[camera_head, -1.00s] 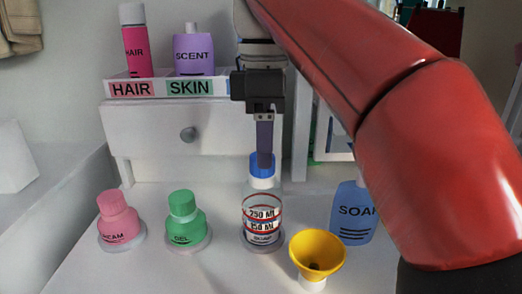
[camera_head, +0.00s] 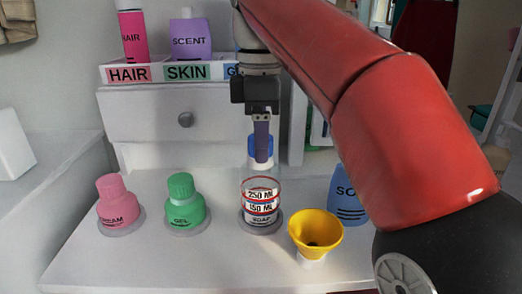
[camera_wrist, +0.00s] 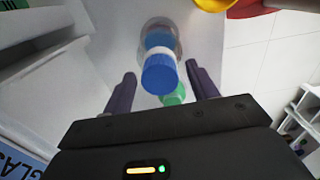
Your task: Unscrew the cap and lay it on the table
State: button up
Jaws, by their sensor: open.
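The clear bottle (camera_head: 262,208) labelled with ML marks stands upright on a grey round base on the table. Its blue cap (camera_head: 261,147) sits at the top, over a white neck. My gripper (camera_head: 261,150) points down at the cap. In the head view the near finger covers part of the cap. In the wrist view the cap (camera_wrist: 160,73) lies between the two open fingers (camera_wrist: 162,88), with a gap on each side. The clear bottle (camera_wrist: 160,38) shows behind it. The white table (camera_head: 165,260) is in front.
A pink bottle (camera_head: 117,203) and a green GEL bottle (camera_head: 184,205) stand to the left. A yellow funnel (camera_head: 315,231) stands close on the right, with a blue soap bottle (camera_head: 347,198) behind it. A drawer unit (camera_head: 150,122) is at the back. The front left table area is clear.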

jog(key=c, duration=1)
jog(key=shift+r, duration=0.1)
jog(key=n+p, duration=0.1)
jog(key=n, duration=0.1)
jog(key=shift+r+n, duration=0.1)
jog(key=shift+n, duration=0.2)
jog(key=n, duration=0.2)
jog(key=shift+n, duration=0.4)
jog(key=n, duration=0.7)
jog(key=shift+n, duration=0.4)
jog(key=n, duration=0.4)
